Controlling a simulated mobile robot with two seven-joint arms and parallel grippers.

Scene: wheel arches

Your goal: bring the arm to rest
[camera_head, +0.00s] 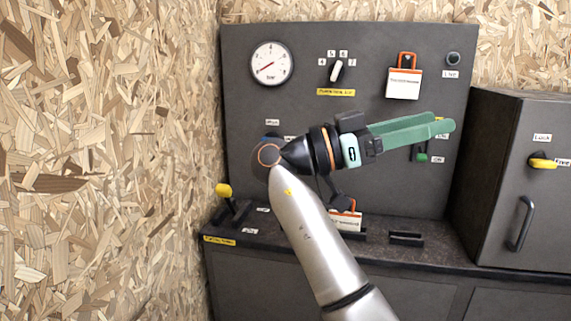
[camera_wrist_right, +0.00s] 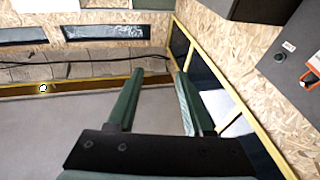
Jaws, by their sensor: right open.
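My right gripper (camera_head: 442,125) has green fingers and points to the right in the head view, in front of the dark control panel (camera_head: 300,110). My grey right arm comes up from the bottom and bends at the wrist, hiding part of the panel and the ledge. In the right wrist view the two green fingers (camera_wrist_right: 155,95) stand apart with nothing between them. Beyond them are a grey floor and a far wall. My left gripper is in neither view.
The panel carries a round gauge (camera_head: 271,64), a rotary knob (camera_head: 337,71) and an orange-topped tag (camera_head: 404,80). A yellow-knobbed lever (camera_head: 224,191) stands on the ledge at left. A dark cabinet (camera_head: 520,180) with a yellow latch (camera_head: 542,162) is at right. Chipboard wall (camera_head: 100,150) closes the left side.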

